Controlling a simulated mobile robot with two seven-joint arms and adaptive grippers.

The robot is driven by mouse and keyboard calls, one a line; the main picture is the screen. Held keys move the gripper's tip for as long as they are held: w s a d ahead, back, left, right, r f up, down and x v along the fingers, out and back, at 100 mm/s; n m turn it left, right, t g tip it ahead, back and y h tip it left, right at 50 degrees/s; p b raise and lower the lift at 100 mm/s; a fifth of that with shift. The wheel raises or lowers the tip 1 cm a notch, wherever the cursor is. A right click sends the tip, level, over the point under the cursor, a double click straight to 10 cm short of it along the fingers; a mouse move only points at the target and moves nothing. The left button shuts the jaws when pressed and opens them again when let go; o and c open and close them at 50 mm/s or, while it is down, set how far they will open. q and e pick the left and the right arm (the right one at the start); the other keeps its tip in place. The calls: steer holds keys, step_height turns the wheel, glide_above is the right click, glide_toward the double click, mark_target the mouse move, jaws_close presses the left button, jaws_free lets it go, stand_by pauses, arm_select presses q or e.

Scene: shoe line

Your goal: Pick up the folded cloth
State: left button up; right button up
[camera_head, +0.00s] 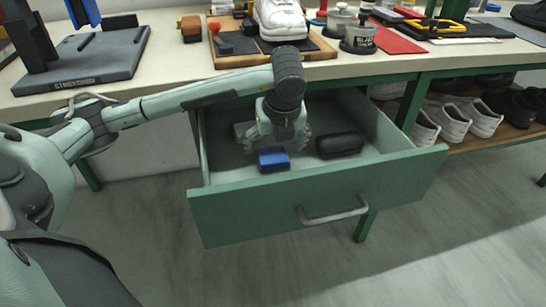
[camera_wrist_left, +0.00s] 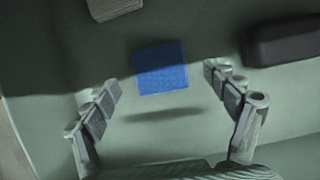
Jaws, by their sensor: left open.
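A blue folded cloth (camera_head: 273,159) lies in the open green drawer. In the left wrist view the cloth (camera_wrist_left: 162,68) sits ahead of the fingertips, roughly midway between them sideways. My left gripper (camera_head: 282,140) reaches down into the drawer, right behind the cloth in the head view. In the wrist view the left gripper (camera_wrist_left: 162,85) has its fingers spread wide with nothing between them. I cannot tell how high the fingers are above the drawer floor. My right gripper is not in view.
The drawer (camera_head: 320,195) also holds a dark case (camera_head: 340,145) right of the cloth and a grey block (camera_head: 244,130) behind it. The workbench (camera_head: 175,72) above carries a white shoe (camera_head: 280,20) and tools. White sneakers (camera_head: 447,120) stand on a shelf at right.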

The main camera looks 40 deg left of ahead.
mark_target(274, 156)
arm_select(q)
steer(key=shift+x, duration=1.1)
steer(key=c, duration=1.1)
step_height(274, 156, up, 10)
steer(key=shift+r, duration=0.1)
steer(key=shift+c, duration=0.2)
